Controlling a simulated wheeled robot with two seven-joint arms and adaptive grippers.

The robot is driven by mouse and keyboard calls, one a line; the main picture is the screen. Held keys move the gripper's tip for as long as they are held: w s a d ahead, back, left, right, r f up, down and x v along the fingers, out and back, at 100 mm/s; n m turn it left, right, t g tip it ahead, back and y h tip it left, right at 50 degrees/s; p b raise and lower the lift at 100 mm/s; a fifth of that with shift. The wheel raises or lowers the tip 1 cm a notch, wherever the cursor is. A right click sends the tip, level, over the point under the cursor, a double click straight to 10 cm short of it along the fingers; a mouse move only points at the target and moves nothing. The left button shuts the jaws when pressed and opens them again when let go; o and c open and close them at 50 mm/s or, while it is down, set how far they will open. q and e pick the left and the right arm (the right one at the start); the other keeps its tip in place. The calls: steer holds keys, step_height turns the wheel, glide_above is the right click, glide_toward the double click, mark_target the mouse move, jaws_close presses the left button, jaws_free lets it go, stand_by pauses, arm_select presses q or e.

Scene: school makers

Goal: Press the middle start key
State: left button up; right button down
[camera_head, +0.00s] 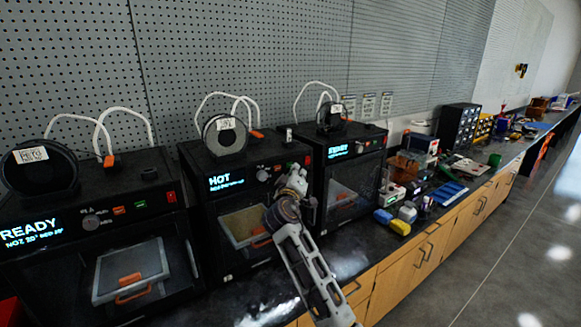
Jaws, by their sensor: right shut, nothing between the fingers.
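Three black 3D printers stand in a row on the counter. The middle printer (215,160) has a lit screen (226,181) reading "HOT". Its knob (262,175) and a red key (308,160) at the right end of its panel show. My right gripper (297,172) is shut and empty, raised in front of the right part of this panel. It hides part of the key row, and I cannot tell whether its tips touch a key. My left gripper is not in view.
The left printer (60,262) shows "READY"; the right printer (347,165) also has a lit screen. Spools and white tubes stand on top. Blue and yellow items (398,227) and other clutter lie to the right on the counter. A pegboard wall (240,60) is behind.

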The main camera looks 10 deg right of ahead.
steer(key=shift+w+a+b, duration=0.2)
steer(key=shift+w+b, duration=0.15)
steer(key=shift+w, duration=0.25)
stand_by(1.1)
steer(key=shift+s, duration=0.2)
steer(key=shift+s+d, duration=0.2)
steer(key=shift+s, duration=0.2)
stand_by(0.4)
steer(key=s+d+p, duration=0.1)
steer(key=s+d, duration=0.1)
steer(key=s, duration=0.3)
steer(key=shift+s+p, duration=0.3)
steer(key=shift+s, duration=0.05)
stand_by(0.4)
stand_by(0.6)
